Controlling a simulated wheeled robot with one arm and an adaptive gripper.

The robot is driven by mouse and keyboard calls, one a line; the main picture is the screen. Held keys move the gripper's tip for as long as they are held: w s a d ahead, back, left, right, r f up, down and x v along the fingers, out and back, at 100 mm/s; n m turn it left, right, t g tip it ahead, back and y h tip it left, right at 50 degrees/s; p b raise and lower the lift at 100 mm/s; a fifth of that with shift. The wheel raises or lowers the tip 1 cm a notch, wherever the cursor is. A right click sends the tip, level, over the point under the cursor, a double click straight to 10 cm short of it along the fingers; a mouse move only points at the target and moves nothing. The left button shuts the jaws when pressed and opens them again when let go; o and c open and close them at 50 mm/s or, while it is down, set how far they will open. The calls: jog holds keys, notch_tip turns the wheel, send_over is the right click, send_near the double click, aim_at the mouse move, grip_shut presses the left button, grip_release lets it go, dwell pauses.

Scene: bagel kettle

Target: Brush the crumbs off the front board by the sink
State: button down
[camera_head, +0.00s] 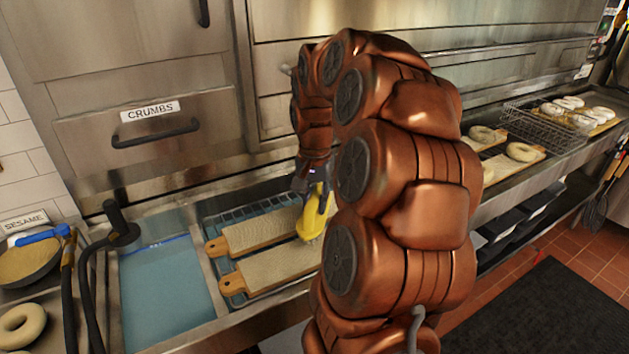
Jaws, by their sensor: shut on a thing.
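Two wooden boards with handles at their left ends lie side by side on a blue rack just right of the sink (165,295). The front board (275,270) is the nearer one; its pale surface looks speckled, but single crumbs are too small to tell. The back board (250,235) lies behind it. My gripper (318,190) is shut on a yellow brush (313,222), bristles down, at the back right part of the front board. I cannot tell whether the bristles touch it. My copper arm hides the boards' right ends.
A black hose and faucet (115,228) stand at the sink's left. A sesame pan (28,262) and a bagel (20,325) are farther left. A drawer labelled CRUMBS (150,130) is behind. A wire basket (545,125) and bagels on boards (520,152) line the counter at right.

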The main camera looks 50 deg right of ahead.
jog(key=shift+w+r+p, duration=0.1)
jog(key=shift+r+p, duration=0.25)
jog(key=shift+r, duration=2.2)
jog(key=shift+f, duration=0.1)
